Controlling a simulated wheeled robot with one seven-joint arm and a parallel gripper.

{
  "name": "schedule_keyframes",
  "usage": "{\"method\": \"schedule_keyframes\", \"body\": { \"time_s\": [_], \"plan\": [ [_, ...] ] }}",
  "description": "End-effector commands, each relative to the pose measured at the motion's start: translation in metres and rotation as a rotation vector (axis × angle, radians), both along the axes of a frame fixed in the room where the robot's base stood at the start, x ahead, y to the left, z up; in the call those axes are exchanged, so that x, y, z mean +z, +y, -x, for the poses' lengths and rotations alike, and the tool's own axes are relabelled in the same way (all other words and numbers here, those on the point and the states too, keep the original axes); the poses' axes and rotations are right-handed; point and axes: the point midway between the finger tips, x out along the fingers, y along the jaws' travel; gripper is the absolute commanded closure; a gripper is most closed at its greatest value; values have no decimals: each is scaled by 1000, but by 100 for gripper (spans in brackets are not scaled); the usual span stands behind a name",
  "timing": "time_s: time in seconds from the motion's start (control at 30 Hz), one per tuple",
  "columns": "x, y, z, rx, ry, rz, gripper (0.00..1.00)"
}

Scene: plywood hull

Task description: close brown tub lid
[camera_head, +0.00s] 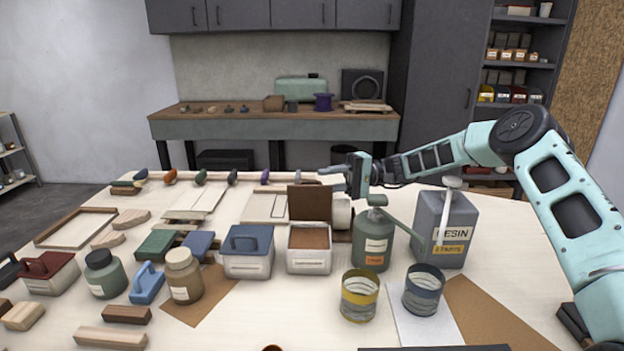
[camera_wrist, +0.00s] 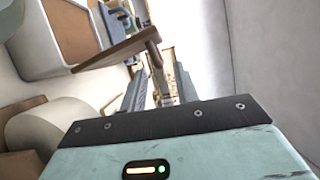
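The brown tub (camera_head: 309,262) is a pale box with a label and brown contents or inner surface, standing mid-table. Its brown lid (camera_head: 310,203) is up, roughly vertical at the tub's back edge. In the wrist view the lid (camera_wrist: 108,52) shows as a tilted brown panel just beyond my fingertips, with the tub's wall (camera_wrist: 42,68) at upper left. My gripper (camera_head: 334,181) hangs just right of the lid's top. Its fingers (camera_wrist: 160,85) are apart; I cannot tell whether they touch the lid.
A blue-lidded tub (camera_head: 248,262) stands left of the brown tub. A green bottle (camera_head: 372,245) and a grey resin can (camera_head: 446,235) stand close on the right, below my arm. Two striped cans (camera_head: 360,298) are in front. Several bottles and wood blocks crowd the left.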

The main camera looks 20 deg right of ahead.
Motion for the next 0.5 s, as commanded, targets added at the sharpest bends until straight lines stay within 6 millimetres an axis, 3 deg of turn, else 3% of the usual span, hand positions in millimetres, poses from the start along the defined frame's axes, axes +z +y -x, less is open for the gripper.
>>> {"method": "schedule_keyframes", "body": {
  "time_s": [0.2,0.5],
  "plan": [
    [2,33,3,1,0,0,69],
    [1,45,3,-1,0,0,69]
  ]
}}
